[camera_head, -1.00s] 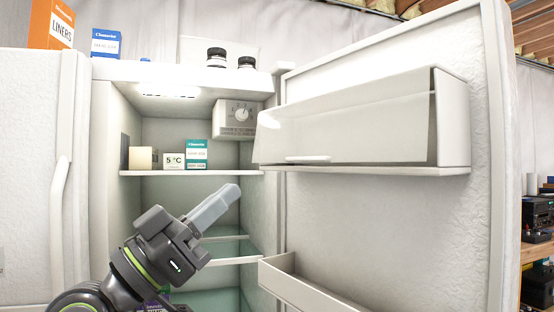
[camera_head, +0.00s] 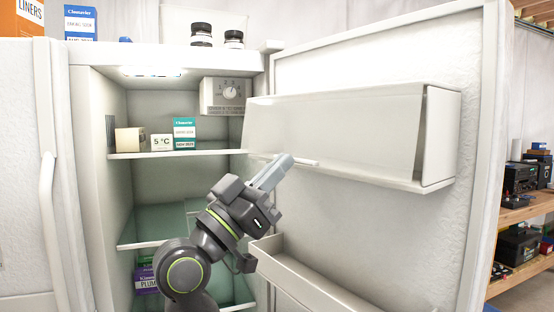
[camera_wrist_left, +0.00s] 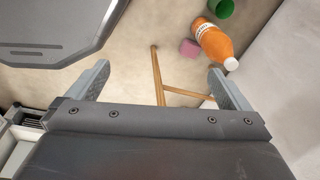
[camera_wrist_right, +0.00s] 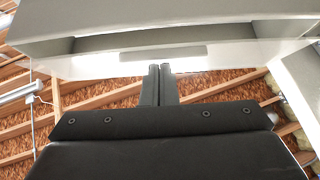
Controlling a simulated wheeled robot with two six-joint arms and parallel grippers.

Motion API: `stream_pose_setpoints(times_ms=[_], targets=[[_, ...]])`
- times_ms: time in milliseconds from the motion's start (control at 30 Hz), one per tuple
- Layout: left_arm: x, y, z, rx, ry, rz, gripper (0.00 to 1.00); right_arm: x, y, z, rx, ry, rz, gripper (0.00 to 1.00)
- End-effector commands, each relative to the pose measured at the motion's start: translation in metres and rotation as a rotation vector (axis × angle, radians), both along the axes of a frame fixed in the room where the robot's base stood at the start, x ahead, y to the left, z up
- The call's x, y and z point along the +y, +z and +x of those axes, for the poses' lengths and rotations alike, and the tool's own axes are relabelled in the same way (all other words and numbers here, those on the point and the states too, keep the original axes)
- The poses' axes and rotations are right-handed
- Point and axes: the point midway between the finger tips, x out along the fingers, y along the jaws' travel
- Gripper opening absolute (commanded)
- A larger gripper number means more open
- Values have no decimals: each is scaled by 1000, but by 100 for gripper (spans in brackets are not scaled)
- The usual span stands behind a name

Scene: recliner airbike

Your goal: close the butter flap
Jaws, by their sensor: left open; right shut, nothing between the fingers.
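The butter flap (camera_head: 330,132) is a pale, see-through panel on the upper compartment of the open fridge door. A dark gap shows along its right end, between it and the compartment's end wall (camera_head: 440,135). A light handle strip (camera_head: 308,162) runs along its lower edge. My right gripper (camera_head: 279,164) is shut and empty, its fingertips overlapping the handle's left part; I cannot tell whether they touch. In the right wrist view the flap (camera_wrist_right: 230,58) spans above the shut fingertips (camera_wrist_right: 160,70). My left gripper (camera_wrist_left: 160,82) is open and empty, away from the flap.
The fridge door (camera_head: 470,230) stands open on the right, with a lower door bin (camera_head: 310,280) beneath my right gripper. Shelves on the left hold small boxes (camera_head: 184,133). Below my left gripper lie an orange bottle (camera_wrist_left: 213,42), a pink block (camera_wrist_left: 188,48) and a green cup (camera_wrist_left: 222,7).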

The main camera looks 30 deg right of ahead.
Motion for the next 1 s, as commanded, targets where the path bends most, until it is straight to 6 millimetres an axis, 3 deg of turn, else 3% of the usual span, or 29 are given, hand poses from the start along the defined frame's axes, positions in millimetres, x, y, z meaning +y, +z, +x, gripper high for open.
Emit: stream_pose_setpoints(times_ms=[367,800,1000], targets=[[0,-3,-2,3,0,0,100,-1,-2,0,-1,-1,-4,0],[0,-53,-2,4,0,0,100,-19,-14,0,-9,-3,-151,0],[0,-50,-3,5,0,0,100,-20,-9,1,-8,1,-162,0]])
